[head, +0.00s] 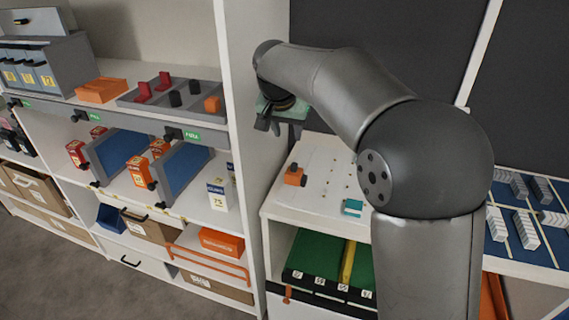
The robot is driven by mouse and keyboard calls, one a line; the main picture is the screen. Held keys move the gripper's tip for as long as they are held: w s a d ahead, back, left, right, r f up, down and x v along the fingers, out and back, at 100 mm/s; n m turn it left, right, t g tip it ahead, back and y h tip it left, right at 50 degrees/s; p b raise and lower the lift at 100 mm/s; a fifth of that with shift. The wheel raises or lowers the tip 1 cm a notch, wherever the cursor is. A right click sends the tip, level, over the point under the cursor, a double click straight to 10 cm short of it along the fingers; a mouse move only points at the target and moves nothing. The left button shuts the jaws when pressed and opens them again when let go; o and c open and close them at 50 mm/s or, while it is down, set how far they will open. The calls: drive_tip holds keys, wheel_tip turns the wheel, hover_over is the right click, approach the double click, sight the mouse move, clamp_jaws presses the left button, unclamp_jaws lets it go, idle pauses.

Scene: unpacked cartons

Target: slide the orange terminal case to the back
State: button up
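A small orange case (294,175) with dark parts sits at the left of a white board with small holes (322,194), on the cabinet top; it looks like the terminal case. My gripper (279,124) hangs above and behind it in the picture, near the shelf's side panel, and is apart from it. The fingers are small, dark and seen at an angle, so their opening is unclear. I see nothing held between them.
A teal block (352,208) sits at the board's front right. The tall white side panel (252,120) stands left of the board. Green trays (317,256) fill the bay below. Other orange boxes (101,90) lie on the left shelves. Grey parts (526,230) lie on a blue surface at right.

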sight(294, 164)
drive_tip(key=p+x, duration=0.1)
drive_tip(key=x, duration=1.4)
drive_tip(key=shift+w+d+f+p, duration=0.1)
drive_tip(key=shift+w+f+p, duration=0.05)
drive_tip(key=shift+f+p, duration=0.2)
clamp_jaws()
